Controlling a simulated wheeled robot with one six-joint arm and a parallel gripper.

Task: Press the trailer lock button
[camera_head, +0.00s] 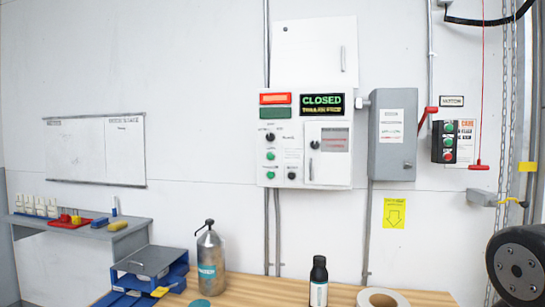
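A white control panel (262,165) is mounted on the wall at the centre. It carries a lit display (321,101) reading "CLOSED" in green above a yellow line too blurred to read. Below are a black knob (270,137), two green buttons, an upper one (270,156) and a lower one (270,175), and a black control (292,176). The small labels are unreadable, so I cannot tell which is the trailer lock button. A windowed cover (314,172) on the panel's right looks shut. My gripper is not in view.
A grey switch box (392,160) with a red lever (426,118) and a black button station (446,142) are right of the panel.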

